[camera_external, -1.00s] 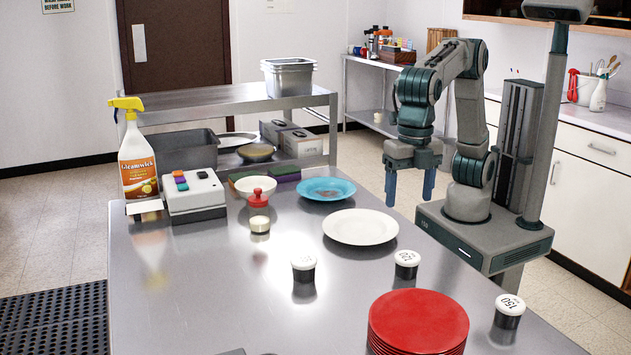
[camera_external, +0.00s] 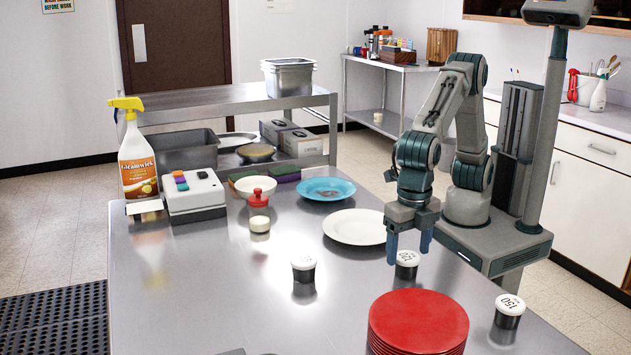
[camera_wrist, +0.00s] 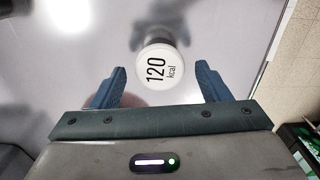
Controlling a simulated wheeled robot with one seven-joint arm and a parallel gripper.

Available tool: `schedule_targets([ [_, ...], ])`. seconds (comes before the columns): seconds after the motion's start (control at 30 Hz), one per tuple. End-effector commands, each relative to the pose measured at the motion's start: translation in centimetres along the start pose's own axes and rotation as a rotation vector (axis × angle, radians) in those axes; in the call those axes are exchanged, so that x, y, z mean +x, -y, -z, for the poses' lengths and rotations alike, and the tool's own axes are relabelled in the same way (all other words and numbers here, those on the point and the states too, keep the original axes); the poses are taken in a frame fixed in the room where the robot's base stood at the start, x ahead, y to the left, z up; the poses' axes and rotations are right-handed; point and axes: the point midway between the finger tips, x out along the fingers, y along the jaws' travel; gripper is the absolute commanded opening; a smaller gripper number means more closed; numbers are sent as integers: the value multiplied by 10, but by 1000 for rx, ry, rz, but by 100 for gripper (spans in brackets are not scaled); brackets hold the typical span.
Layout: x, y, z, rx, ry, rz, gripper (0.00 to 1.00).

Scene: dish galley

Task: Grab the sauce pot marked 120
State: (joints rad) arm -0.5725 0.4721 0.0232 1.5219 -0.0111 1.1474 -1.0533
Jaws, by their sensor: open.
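The sauce pot marked 120 (camera_external: 406,262) is a small dark pot with a white lid, upright on the steel table near its right edge. In the wrist view its lid (camera_wrist: 158,68) reads "120 kcal" and lies just ahead of the fingertips, between their lines. My gripper (camera_external: 408,250) is open, pointing down above and around the pot in the external view. The open fingers also show in the wrist view (camera_wrist: 161,78), with nothing between them. Whether the fingertips are level with the pot is unclear.
A similar pot (camera_external: 303,268) stands to the left, its marking hard to read. A pot marked 150 (camera_external: 509,311) stands at front right. A stack of red plates (camera_external: 418,318) is in front, and a white plate (camera_external: 355,227) lies behind, close to my gripper.

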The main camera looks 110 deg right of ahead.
Motion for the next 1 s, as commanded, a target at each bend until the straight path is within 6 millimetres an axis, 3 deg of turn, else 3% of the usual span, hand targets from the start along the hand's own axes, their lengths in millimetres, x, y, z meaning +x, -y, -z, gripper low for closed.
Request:
schedule_targets([
  [0.2,27,0,-2,-1,0,1,70],
  [0.47,30,0,-2,0,-1,-1,70],
  [0.63,30,0,-2,0,-1,0,26],
  [1.0,26,0,-2,0,-2,-1,26],
])
